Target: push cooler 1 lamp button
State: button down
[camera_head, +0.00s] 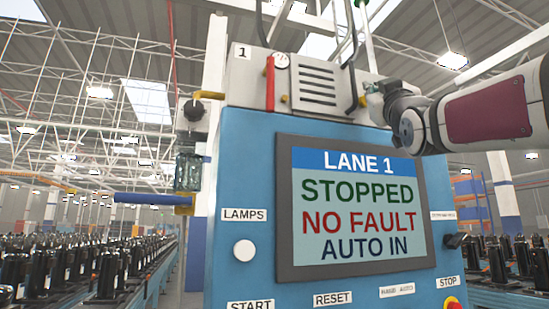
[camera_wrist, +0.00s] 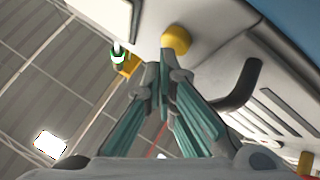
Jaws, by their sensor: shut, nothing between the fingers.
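The blue cabinet (camera_head: 262,190) carries a screen (camera_head: 352,205) reading LANE 1, STOPPED, NO FAULT, AUTO IN. A round white button (camera_head: 244,250) sits under the LAMPS label (camera_head: 244,214), left of the screen. A grey vented unit (camera_head: 245,75) marked 1 stands on top of the cabinet. My gripper (camera_head: 372,100) is at the unit's right end, above the screen's upper right corner and well away from the white button. In the wrist view my gripper's fingers (camera_wrist: 160,75) are together and empty, close below a round yellow knob (camera_wrist: 176,39) in the picture. Contact with the knob is unclear.
A black handle (camera_wrist: 240,86) and vent slots lie beside the fingers in the wrist view. A red bar (camera_head: 270,83) and a blue-handled lever (camera_head: 150,199) stand at the left. A STOP label (camera_head: 446,282) is low right. Conveyors (camera_head: 165,272) flank the cabinet.

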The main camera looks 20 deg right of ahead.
jog(key=s, duration=0.6)
jog(key=shift+b, duration=0.45)
jog(key=shift+d, duration=0.1)
